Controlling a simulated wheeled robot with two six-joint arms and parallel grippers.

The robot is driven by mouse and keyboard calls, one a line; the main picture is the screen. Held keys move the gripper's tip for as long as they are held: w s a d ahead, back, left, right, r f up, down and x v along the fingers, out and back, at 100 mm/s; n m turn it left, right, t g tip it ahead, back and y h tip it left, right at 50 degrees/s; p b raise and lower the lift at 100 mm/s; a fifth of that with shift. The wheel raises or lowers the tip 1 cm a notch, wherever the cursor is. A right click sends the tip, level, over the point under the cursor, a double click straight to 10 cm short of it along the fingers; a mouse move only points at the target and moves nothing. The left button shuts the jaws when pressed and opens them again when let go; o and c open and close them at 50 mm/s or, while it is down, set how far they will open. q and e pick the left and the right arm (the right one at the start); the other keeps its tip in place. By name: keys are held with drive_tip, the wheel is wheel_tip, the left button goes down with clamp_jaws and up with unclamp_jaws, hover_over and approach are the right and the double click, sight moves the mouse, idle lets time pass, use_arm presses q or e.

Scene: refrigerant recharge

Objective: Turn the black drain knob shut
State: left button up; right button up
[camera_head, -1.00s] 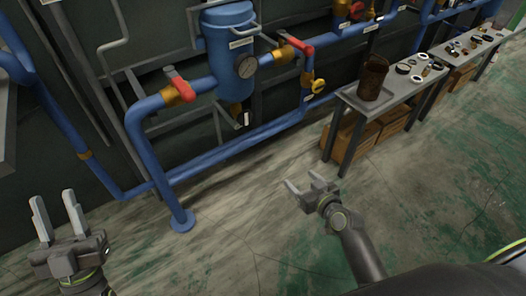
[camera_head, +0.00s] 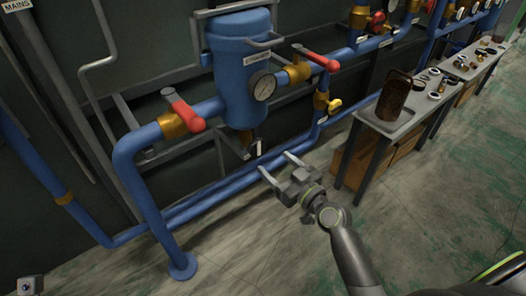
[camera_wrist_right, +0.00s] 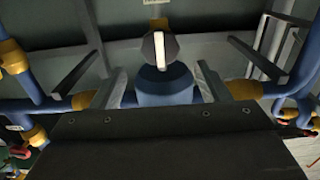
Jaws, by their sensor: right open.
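The black drain knob (camera_head: 252,149) with a white bar on it sits under the blue tank (camera_head: 240,75) in the head view. In the right wrist view the knob (camera_wrist_right: 160,50) faces me near the top middle, its white bar nearly upright. My right gripper (camera_head: 278,164) is open and empty, below and a little right of the knob, its fingers pointing up toward the pipework. In the wrist view its two fingers stand on either side below the knob, apart from it. My left gripper's fingers are out of view.
Red-handled valves (camera_head: 183,112) and a round gauge (camera_head: 262,86) sit on the blue pipes. A yellow valve handle (camera_head: 334,105) is right of the knob. Blue pipes run low behind my right gripper. A bench (camera_head: 392,128) with a rusty can (camera_head: 394,95) stands right. The floor in front is clear.

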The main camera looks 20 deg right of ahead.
sight(258, 148)
drive_tip(key=p+x, duration=0.1)
drive_tip(key=x, duration=0.6)
drive_tip(key=shift+f, duration=0.1)
drive_tip(key=shift+c, duration=0.3)
drive_tip(key=c, duration=0.9)
drive_tip(key=shift+m+p, duration=0.35)
drive_tip(key=shift+m, duration=1.95)
